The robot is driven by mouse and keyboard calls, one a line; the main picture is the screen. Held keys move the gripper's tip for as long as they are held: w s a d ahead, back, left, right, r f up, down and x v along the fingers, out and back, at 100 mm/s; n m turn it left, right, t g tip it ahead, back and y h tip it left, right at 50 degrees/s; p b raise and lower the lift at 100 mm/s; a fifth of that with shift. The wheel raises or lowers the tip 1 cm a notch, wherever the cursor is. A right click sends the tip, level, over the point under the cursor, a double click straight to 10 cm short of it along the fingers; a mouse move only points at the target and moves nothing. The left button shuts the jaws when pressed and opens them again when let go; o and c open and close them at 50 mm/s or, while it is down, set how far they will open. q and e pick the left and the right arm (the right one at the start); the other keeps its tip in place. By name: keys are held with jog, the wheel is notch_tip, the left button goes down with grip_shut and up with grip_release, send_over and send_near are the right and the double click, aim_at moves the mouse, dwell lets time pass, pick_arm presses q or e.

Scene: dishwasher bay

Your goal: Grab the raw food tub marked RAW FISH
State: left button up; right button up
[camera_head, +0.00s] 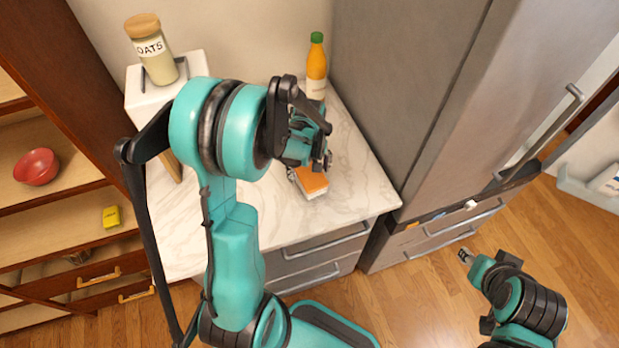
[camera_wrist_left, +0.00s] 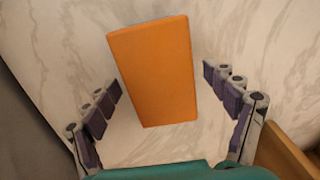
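A small tub with an orange lid (camera_head: 311,181) and pale sides sits on the marble counter, partly hidden by my left arm. No lettering on it can be read. In the left wrist view the orange lid (camera_wrist_left: 153,70) lies between and ahead of the two fingers. My left gripper (camera_wrist_left: 165,110) is open around the near part of the tub, with a gap on each side; in the head view the gripper (camera_head: 310,165) is over the tub. My right gripper (camera_head: 466,256) is low at the right, over the floor, too small to tell open or shut.
An orange bottle with a green cap (camera_head: 317,70) stands behind on the marble counter (camera_head: 355,185). An oats jar (camera_head: 152,50) stands on a white box (camera_head: 190,75) at back left. A steel fridge (camera_head: 430,90) borders the counter's right side. A wooden shelf holds a red bowl (camera_head: 36,167).

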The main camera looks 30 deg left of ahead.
pick_arm(q)
jog(key=c, duration=1.3)
